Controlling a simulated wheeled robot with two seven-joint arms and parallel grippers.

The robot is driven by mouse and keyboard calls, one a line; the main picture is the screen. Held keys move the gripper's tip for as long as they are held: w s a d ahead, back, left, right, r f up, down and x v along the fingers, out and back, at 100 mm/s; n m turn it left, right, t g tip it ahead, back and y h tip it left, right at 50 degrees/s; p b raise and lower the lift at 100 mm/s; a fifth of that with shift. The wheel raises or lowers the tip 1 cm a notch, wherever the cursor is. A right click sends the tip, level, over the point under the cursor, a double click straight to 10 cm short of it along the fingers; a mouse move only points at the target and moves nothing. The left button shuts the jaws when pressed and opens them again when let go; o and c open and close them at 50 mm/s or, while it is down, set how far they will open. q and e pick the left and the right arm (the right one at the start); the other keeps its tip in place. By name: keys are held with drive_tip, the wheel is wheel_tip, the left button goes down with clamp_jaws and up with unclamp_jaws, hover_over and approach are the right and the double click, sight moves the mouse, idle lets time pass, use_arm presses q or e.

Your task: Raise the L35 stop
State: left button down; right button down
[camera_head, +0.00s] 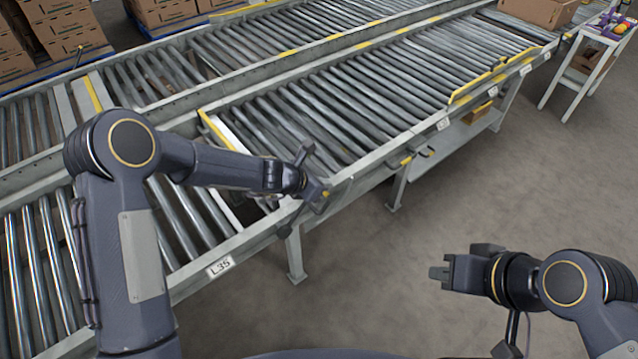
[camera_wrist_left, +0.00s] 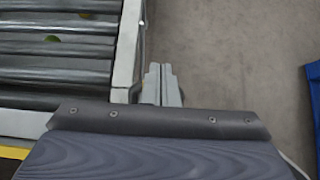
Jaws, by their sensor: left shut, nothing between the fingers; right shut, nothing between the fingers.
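The L35 label (camera_head: 220,266) is on the front rail of the near roller conveyor. A pale bar with a yellow top edge (camera_head: 216,131), seemingly the stop, crosses the rollers behind my left forearm, which hides part of it. I cannot tell whether it is raised. My left gripper (camera_head: 320,195) is shut at the conveyor's front rail, beside a small yellow-tipped part (camera_head: 326,194); contact is unclear. In the left wrist view the shut fingers (camera_wrist_left: 162,85) are just outside the rail (camera_wrist_left: 127,45). My right gripper (camera_head: 440,276) is shut and empty over open floor.
Another yellow-tipped part (camera_head: 405,161) sits farther along the front rail. Cartons (camera_head: 62,30) are stacked behind the conveyors, and one carton (camera_head: 540,11) is at the far right end. A small white stand (camera_head: 592,70) is at the right. Floor in front is clear.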

use_arm(q)
drive_tip(key=shift+w+d+f, duration=0.2)
drive_tip(key=shift+d+f, duration=0.05)
drive_tip(key=shift+f, duration=0.05)
drive_tip(key=shift+r, duration=0.15)
idle(0.3)
drive_tip(key=shift+a+r+p, duration=0.15)
drive_tip(key=shift+r+p, duration=0.15)
drive_tip(key=shift+p, duration=0.1)
wheel_tip(320, 180, up, 12)
drive_tip(key=p, duration=0.9)
drive_tip(key=shift+r, duration=0.15)
